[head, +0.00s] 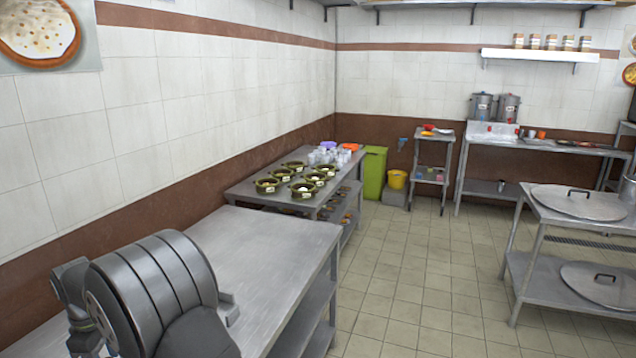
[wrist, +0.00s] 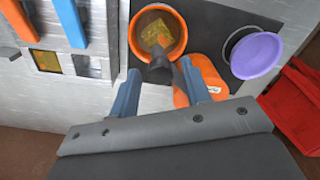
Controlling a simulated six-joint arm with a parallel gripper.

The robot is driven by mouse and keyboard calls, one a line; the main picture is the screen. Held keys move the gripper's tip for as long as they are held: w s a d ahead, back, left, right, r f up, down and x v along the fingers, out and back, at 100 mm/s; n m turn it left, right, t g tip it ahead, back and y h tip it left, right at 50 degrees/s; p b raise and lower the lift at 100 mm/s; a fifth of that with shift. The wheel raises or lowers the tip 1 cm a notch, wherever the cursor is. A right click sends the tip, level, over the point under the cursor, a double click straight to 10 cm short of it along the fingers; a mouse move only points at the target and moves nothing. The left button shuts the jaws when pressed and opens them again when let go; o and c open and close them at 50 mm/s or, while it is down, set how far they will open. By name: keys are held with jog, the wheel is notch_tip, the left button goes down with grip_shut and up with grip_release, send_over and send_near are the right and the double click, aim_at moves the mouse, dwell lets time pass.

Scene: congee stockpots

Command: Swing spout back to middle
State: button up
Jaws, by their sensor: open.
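I cannot pick out a spout for certain in either view. In the wrist view my gripper (wrist: 160,68) is open, with its two grey-blue fingers apart. Between the fingertips a short dark grey piece (wrist: 160,71) reaches to the rim of an orange bowl (wrist: 181,42) with something yellowish inside; I cannot tell what this piece is or whether a finger touches it. An orange item (wrist: 203,88) lies partly behind the right finger. My gripper does not show clearly in the head view.
The wrist view also shows a purple bowl (wrist: 257,54), a red container (wrist: 296,98), and blue (wrist: 70,22) and orange (wrist: 20,20) bars. In the head view several dark green pots (head: 303,189) stand on a steel table, and the near steel table (head: 270,240) has bare room.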

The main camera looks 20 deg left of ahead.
jog(key=shift+c, duration=0.2)
jog(key=c, duration=0.5)
jog(key=s+d, duration=0.4)
jog(key=s, duration=0.5)
dwell(1.6)
jog(key=shift+d, duration=0.1)
jog(key=o, duration=0.5)
